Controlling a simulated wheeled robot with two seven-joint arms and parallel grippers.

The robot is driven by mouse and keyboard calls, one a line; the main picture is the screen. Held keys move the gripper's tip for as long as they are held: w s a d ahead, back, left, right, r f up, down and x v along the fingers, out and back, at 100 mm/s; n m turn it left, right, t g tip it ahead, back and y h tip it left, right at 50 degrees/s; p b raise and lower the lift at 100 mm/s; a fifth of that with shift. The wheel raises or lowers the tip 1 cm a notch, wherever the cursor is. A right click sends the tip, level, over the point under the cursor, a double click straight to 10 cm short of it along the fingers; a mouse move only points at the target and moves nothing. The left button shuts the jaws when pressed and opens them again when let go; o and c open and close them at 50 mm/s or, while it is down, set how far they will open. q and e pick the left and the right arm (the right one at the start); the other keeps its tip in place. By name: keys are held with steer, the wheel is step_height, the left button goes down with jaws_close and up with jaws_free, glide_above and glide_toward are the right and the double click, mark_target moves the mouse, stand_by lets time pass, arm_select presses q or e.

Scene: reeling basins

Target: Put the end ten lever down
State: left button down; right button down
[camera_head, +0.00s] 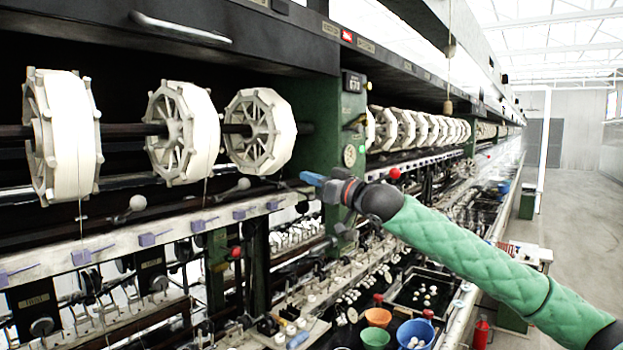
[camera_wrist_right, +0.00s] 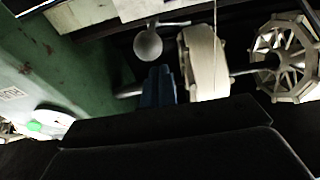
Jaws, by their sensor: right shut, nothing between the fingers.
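A lever with a pale ball knob (camera_head: 243,184) sticks out above the front rail, below the reel nearest the green post. A grey ball knob (camera_wrist_right: 148,45), seemingly the same one, shows just beyond my fingers in the right wrist view. My right gripper (camera_head: 306,178) has blue fingers, points left and is shut and empty. It is in front of the green post, right of the knob, with a gap between them in the head view. In the wrist view the blue fingers (camera_wrist_right: 158,86) lie just below the knob; contact cannot be told. My left gripper is out of view.
Another ball-knob lever (camera_head: 137,203) stands farther left. White reels (camera_head: 260,130) hang on a dark shaft above. The green post (camera_head: 345,115) is close to my right gripper. Below are an orange bowl (camera_head: 378,317), a green bowl (camera_head: 375,338) and a blue bucket (camera_head: 415,332).

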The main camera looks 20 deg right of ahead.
steer(key=shift+r+p, duration=0.65)
steer(key=shift+r, duration=0.1)
steer(key=shift+s+d+f, duration=0.15)
steer(key=shift+s+d, duration=0.05)
steer(key=shift+s, duration=0.05)
steer(key=b+v, duration=0.4)
steer(key=v, duration=1.1)
steer(key=shift+s+d, duration=0.15)
steer(key=shift+s, duration=0.05)
steer(key=shift+w, duration=0.1)
